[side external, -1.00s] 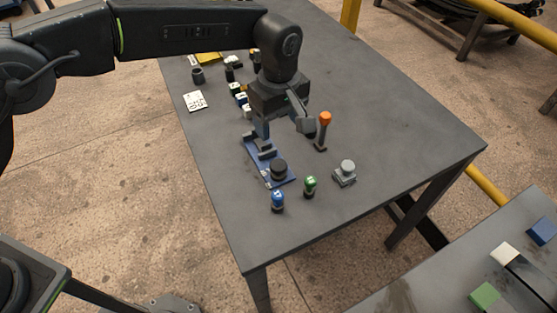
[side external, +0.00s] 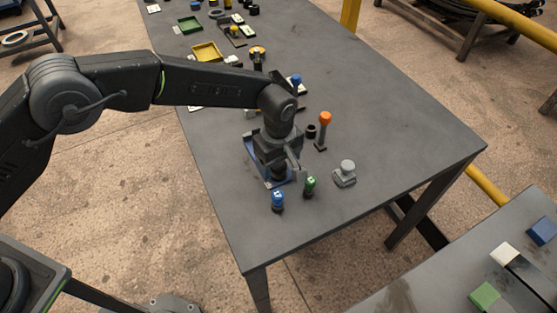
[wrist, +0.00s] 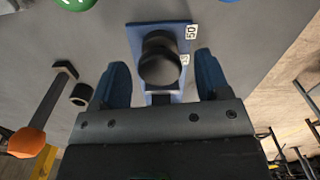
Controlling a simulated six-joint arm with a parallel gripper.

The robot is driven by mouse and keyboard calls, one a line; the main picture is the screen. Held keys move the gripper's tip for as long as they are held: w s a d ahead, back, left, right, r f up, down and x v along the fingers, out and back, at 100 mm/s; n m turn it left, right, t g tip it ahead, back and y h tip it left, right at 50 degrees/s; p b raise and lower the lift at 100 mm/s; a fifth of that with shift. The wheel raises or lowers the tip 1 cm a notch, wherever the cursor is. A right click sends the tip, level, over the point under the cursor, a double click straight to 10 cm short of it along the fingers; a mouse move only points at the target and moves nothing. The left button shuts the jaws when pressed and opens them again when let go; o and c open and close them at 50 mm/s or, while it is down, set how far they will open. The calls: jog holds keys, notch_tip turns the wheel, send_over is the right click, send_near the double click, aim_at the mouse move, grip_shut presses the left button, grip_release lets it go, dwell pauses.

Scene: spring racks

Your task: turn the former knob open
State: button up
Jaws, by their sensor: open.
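The former is a blue plate (wrist: 178,28) with a round black knob (wrist: 160,58) on it and small white number labels at its right edge. It lies near the table's front end, and its left edge (side external: 249,158) shows in the side view. My gripper (wrist: 160,66) is open, with one blue-grey finger on each side of the knob. Gaps show between both fingers and the knob. In the side view my gripper (side external: 287,173) is low over the plate and hides most of the knob. Whether the fingers reach down to the knob's height I cannot tell.
A blue-topped knob (side external: 277,200) and a green-topped knob (side external: 310,186) stand close in front. A grey knob block (side external: 346,173) is to the right. An orange-topped lever (side external: 324,130) and a black ring (side external: 311,131) stand behind. The table's right side is clear.

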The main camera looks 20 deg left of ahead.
jog(key=shift+c, duration=0.2)
jog(key=c, duration=0.9)
